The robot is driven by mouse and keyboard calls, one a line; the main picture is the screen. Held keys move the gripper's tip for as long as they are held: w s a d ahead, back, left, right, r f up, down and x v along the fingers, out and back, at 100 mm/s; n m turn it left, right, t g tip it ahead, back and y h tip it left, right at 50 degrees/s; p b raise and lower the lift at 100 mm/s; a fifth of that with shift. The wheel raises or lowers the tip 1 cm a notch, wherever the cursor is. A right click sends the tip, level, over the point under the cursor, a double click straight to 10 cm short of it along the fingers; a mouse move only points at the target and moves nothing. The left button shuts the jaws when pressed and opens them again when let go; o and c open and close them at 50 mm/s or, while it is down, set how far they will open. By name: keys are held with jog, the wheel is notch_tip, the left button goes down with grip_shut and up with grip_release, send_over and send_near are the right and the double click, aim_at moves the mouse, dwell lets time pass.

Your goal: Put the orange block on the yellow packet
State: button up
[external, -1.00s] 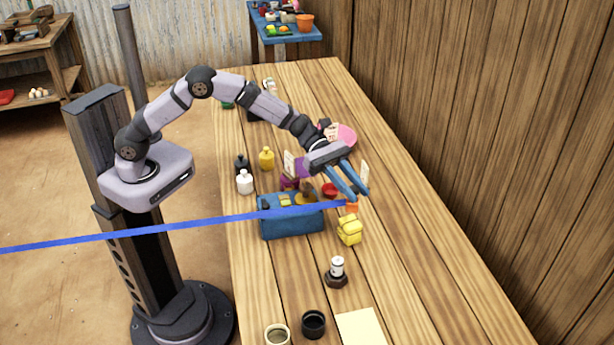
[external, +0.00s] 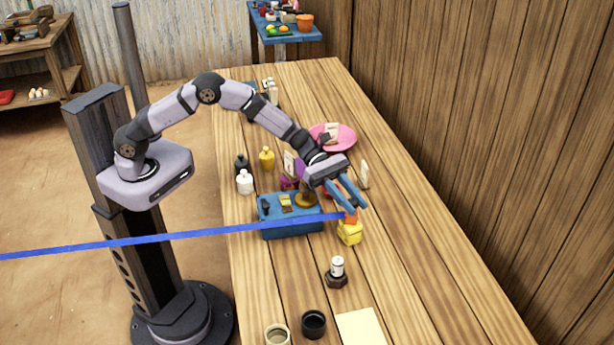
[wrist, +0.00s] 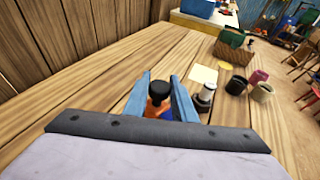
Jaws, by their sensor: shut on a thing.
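The orange block (external: 350,217) is between the blue fingertips of my gripper (external: 351,211) in the external view. The yellow packet (external: 349,233) sits on the wooden table directly below the block. The block's underside is at the packet's top; I cannot tell whether they touch. In the wrist view, an orange thing (wrist: 154,112) with a dark top shows between the fingers of my gripper (wrist: 160,88), partly hidden by the gripper body. The yellow packet cannot be made out in the wrist view.
A blue box (external: 291,230) with small items stands just left of the packet. A white-and-black bottle (external: 337,268) stands in front of it. A pink plate (external: 345,139) lies behind my gripper. Dark cup (external: 313,324) and pale sheet (external: 361,328) are nearer. The table's right side is clear.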

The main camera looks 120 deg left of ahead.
jog(key=shift+f, duration=0.2)
jog(key=o, duration=1.1)
jog(key=shift+r, duration=0.1)
jog(key=shift+r, duration=0.2)
jog(key=b+v, duration=0.2)
jog(key=v, duration=1)
